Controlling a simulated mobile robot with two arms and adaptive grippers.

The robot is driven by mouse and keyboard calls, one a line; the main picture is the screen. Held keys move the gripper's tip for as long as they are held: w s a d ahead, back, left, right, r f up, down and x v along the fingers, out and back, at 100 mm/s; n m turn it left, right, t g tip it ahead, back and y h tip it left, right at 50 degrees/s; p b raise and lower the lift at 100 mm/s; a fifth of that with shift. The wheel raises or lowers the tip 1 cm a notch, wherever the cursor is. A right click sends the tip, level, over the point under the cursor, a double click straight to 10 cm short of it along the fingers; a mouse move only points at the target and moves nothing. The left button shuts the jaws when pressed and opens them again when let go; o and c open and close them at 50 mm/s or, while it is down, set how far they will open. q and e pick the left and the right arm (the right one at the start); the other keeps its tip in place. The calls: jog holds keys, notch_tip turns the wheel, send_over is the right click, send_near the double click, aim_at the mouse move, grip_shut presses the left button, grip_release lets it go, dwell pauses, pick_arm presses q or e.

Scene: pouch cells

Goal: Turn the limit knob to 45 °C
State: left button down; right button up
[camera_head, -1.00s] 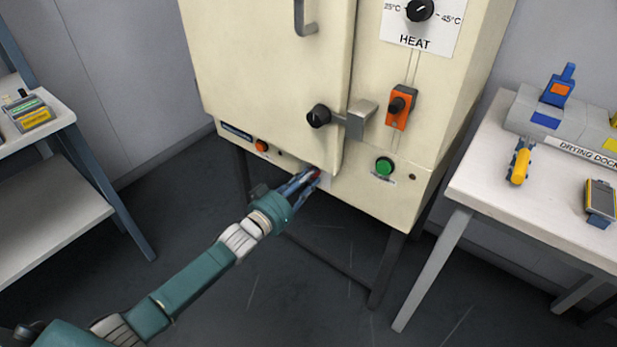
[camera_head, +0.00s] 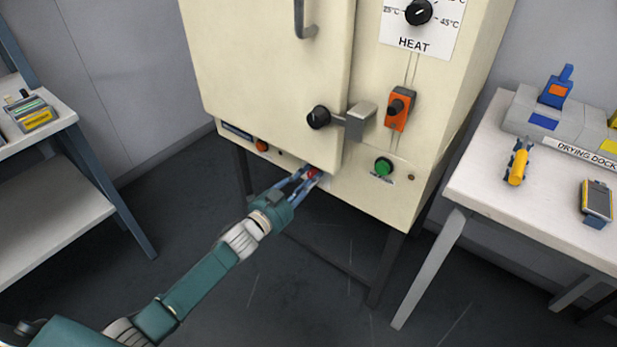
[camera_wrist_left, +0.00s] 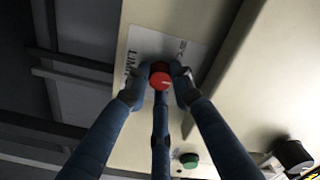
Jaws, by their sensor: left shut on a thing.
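The limit knob is a red round knob (camera_wrist_left: 161,80) with a pale pointer line, on a white label plate (camera_wrist_left: 133,72) on the cabinet's lower panel. In the head view the red knob (camera_head: 312,173) shows between the fingertips. My left gripper (camera_wrist_left: 159,77) has its blue fingers around the knob and is shut on it. In the head view my left gripper (camera_head: 308,176) reaches in from the lower left. The plate's lettering is partly hidden by the fingers, and I cannot read the knob's setting. My right gripper is not in view.
The cream cabinet (camera_head: 270,70) carries a black HEAT knob (camera_head: 418,12), an orange switch (camera_head: 399,107), a black door knob (camera_head: 318,117) and a green button (camera_head: 384,166). White tables stand left (camera_head: 50,200) and right (camera_head: 480,190). The floor below is clear.

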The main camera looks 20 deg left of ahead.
pick_arm(q)
jog(key=shift+s+a+f+m, duration=0.1)
jog(key=shift+f+m, duration=0.25)
jog(key=shift+m, duration=1.55)
jog(key=shift+m+b, duration=0.45)
jog(key=shift+m, duration=0.85)
jog(key=m+b, duration=0.1)
jog(key=m, duration=0.2)
jog(key=shift+a+r+m+b, duration=0.15)
jog(key=shift+m+b, duration=0.3)
jog(key=shift+m, duration=1.05)
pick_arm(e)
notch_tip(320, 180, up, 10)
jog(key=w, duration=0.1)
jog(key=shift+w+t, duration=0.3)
pick_arm(q)
jog(key=c, duration=1.5)
grip_release()
jog(key=shift+r, duration=0.1)
